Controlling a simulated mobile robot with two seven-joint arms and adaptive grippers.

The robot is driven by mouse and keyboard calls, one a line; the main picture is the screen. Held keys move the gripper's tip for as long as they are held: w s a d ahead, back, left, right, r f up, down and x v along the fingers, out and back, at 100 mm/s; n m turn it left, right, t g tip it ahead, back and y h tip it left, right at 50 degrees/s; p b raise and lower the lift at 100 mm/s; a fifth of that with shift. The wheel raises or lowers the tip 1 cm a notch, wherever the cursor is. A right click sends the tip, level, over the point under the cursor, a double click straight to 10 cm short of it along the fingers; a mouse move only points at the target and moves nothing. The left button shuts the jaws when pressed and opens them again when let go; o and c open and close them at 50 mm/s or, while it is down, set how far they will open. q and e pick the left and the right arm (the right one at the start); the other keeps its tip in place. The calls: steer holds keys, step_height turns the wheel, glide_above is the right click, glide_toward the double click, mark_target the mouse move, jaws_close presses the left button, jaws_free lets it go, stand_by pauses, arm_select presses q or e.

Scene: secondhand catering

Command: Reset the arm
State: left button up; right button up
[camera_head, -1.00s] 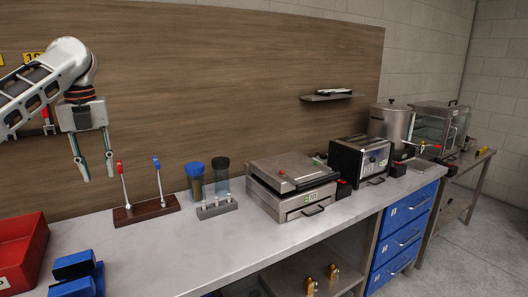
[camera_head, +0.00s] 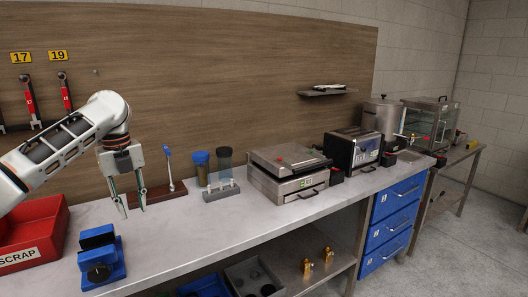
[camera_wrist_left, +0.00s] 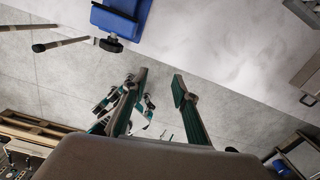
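My left gripper (camera_head: 133,207) hangs over the left part of the counter in the head view, fingers pointing down. Its two fingers are apart with nothing between them. In the left wrist view the same fingers (camera_wrist_left: 160,78) are spread and empty, with the counter edge and the floor beyond them. My right gripper is not seen in the head view.
The grey counter (camera_head: 190,240) holds a red scrap bin (camera_head: 25,258), a blue fixture (camera_head: 102,262), a wooden lever stand (camera_head: 170,190), two cylinders, a press grill (camera_head: 288,178) and a toaster (camera_head: 352,152). Blue drawers (camera_head: 393,222) stand below. The counter's front middle is clear.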

arm_select(q)
steer(key=s+d+f+n+h, duration=0.1)
steer(key=d+f, duration=0.3)
steer(key=f, duration=0.3)
steer(key=s+d+f+n, duration=0.15)
steer(key=d+f, duration=0.25)
steer(key=f, duration=0.4)
steer(key=s+d+f+n+h, duration=0.1)
steer(key=d+f+n, duration=0.1)
steer(key=d+f, duration=0.4)
steer(key=s+d+f+n+t+h, duration=0.2)
steer(key=s+d+f+n, duration=0.35)
steer(key=f, duration=0.45)
steer(key=s+d+f+n+t+h, duration=0.1)
steer(key=s+d+f+n+t, duration=0.1)
steer(key=s+d+f+n, duration=0.65)
steer(key=s+a+f+n+t+y, duration=0.1)
steer(key=s+a+f+n+t, duration=0.1)
steer(key=s+a, duration=0.5)
steer(key=s+a+f+n+t+y, duration=0.2)
steer(key=s+a+f+n+t, duration=0.1)
steer(key=s+a, duration=0.5)
steer(key=shift+s+a+t, duration=0.15)
steer(key=shift+s+t, duration=0.35)
steer(key=shift+s, duration=0.3)
steer(key=shift+w, duration=0.1)
